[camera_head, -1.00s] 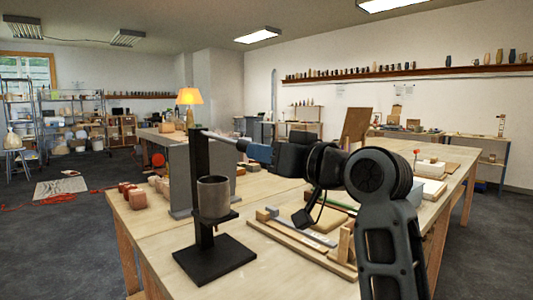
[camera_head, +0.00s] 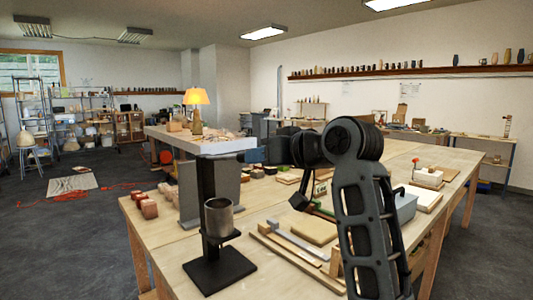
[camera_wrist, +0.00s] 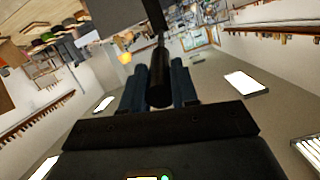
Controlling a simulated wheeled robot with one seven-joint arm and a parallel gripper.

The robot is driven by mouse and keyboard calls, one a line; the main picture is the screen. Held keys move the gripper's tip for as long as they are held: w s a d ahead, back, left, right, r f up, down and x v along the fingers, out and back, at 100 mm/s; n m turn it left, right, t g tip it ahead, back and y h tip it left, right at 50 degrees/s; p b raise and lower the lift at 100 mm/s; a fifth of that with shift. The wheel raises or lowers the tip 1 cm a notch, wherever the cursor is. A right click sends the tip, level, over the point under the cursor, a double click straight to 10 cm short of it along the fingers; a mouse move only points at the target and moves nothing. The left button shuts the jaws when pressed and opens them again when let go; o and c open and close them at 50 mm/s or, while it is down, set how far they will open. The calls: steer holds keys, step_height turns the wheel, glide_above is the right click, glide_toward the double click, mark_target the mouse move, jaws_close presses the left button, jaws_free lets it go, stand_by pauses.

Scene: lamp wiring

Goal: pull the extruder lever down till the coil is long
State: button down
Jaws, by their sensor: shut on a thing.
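The extruder is a black stand (camera_head: 207,190) on a square foot near the table's front edge, with a grey cylinder (camera_head: 218,217) held on its front. The lever (camera_wrist: 160,85) shows in the wrist view as a dark round handle on a thin rod running up the picture. My gripper (camera_wrist: 160,80) has its two blue fingers on either side of the handle and is shut on it. In the head view my gripper (camera_head: 255,155) is partly visible behind and right of the post top, and the lever is not clearly visible there. I cannot make out a coil below the cylinder.
Reddish clay blocks (camera_head: 148,208) lie left of the stand. A wooden frame with a grey bar (camera_head: 295,240) lies to its right. A grey box (camera_head: 400,206) stands behind my arm. A lit lamp (camera_head: 196,97) stands on another table behind.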

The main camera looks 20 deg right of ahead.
steer(key=w+r+g, duration=0.1)
steer(key=r, duration=0.1)
steer(key=r+g+p, duration=0.1)
steer(key=r, duration=0.2)
steer(key=w+a+r+g+h, duration=0.1)
steer(key=r, duration=0.1)
steer(key=shift+w+r, duration=0.35)
steer(key=shift+r, duration=0.05)
steer(key=shift+w+a+r+g, duration=0.1)
steer(key=shift+w+r+g, duration=0.4)
steer(key=shift+r, duration=0.3)
steer(key=c, duration=0.9)
jaws_free()
steer(key=shift+o, duration=0.2)
steer(key=shift+s, duration=0.1)
steer(key=v, duration=0.7)
steer(key=shift+s+r+b, duration=0.2)
steer(key=shift+b, duration=0.1)
steer(key=shift+w, duration=0.1)
